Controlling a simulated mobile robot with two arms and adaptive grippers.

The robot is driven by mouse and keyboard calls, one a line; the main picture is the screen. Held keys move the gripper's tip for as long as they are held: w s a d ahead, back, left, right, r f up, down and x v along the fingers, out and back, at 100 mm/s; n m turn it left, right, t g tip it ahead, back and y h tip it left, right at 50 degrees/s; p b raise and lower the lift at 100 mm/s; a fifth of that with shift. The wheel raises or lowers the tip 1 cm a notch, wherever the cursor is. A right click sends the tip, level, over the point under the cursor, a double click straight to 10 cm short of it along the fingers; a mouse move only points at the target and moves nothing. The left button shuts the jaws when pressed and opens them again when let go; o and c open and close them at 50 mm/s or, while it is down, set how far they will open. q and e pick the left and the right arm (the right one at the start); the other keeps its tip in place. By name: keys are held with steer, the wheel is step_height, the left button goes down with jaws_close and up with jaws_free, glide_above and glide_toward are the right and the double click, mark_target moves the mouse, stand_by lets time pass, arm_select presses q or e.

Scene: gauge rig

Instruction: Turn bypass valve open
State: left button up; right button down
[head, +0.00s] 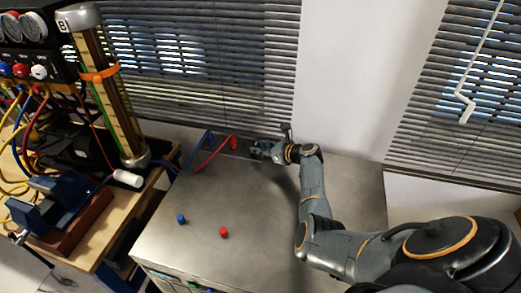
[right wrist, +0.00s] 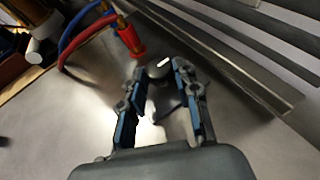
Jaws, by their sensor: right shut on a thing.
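My right gripper (head: 262,150) reaches to the back of the grey metal bench top, beside the red and blue hoses. In the right wrist view its two blue-padded fingers (right wrist: 160,75) close around a small dark grey knob with a pale round top (right wrist: 162,64). I take this knob to be the bypass valve, but no label on it can be read. How far it is turned cannot be told. In the head view the gripper mostly hides it. My left gripper is not in view.
A red hose (head: 212,155) with a red end fitting (right wrist: 130,38) and a blue hose (head: 195,150) stand just left of the gripper. A blue cap (head: 181,219) and a red cap (head: 224,232) lie on the bench top (head: 255,245). A tall gauge tube (head: 112,95) stands left.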

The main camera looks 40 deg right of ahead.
steer(key=c, duration=1.3)
jaws_free()
steer(key=shift+c, duration=0.2)
steer(key=o, duration=0.4)
steer(key=shift+w+a, duration=0.1)
steer(key=shift+w, duration=0.05)
steer(key=shift+c, duration=0.2)
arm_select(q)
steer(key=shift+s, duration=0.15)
arm_select(e)
steer(key=shift+f, duration=0.1)
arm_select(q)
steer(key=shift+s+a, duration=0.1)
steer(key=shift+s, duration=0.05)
arm_select(e)
steer(key=v, duration=1.2)
steer(key=shift+w, duration=0.1)
